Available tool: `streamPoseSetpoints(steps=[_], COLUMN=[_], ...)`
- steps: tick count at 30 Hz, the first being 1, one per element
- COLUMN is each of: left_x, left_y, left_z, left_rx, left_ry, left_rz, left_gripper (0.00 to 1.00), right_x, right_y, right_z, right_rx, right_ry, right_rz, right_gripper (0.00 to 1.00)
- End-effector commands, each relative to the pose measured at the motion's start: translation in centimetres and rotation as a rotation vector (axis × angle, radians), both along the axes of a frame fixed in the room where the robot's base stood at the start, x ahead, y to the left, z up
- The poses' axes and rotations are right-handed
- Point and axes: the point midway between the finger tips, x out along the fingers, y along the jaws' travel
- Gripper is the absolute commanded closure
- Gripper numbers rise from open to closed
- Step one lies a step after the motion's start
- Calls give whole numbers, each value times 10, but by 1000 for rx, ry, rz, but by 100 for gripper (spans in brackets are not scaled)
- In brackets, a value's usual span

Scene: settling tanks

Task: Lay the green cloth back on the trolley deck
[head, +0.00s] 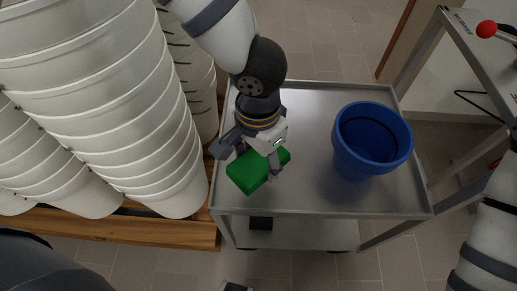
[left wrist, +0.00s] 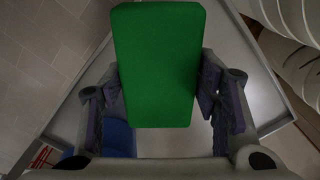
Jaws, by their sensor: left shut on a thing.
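The green cloth (head: 250,172) is a folded, block-like piece held between the fingers of my left gripper (head: 246,160), over the left part of the trolley deck (head: 300,190). In the left wrist view the cloth (left wrist: 158,65) fills the space between both fingers of my left gripper (left wrist: 160,95), which touch its sides. I cannot tell whether the cloth touches the deck beneath. The grey metal deck also shows around it in the left wrist view (left wrist: 240,50).
A blue bucket (head: 350,155) stands on the right of the deck. Stacked white buckets (head: 110,100) stand on a wooden pallet (head: 170,232) left of the trolley. A metal frame with a red-knobbed lever (head: 487,29) is at the right. The deck's front middle is bare.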

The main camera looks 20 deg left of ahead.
Motion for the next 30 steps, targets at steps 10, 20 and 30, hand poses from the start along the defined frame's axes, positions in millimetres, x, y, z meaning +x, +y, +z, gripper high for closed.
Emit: streamPoseSetpoints(steps=[10,20,30], left_x=[60,70,70], left_y=[14,16,16], left_z=[-62,-102,-104], left_rx=[1,1,0], left_ry=[6,3,2], left_rz=[1,-1,0], left_gripper=[72,72,37], right_x=[-19,-24,-25], right_y=[0,0,0], right_z=[-19,-25,-26], right_rx=[0,0,0], right_ry=[64,80,84], right_rz=[2,3,3], right_gripper=[42,42,42])
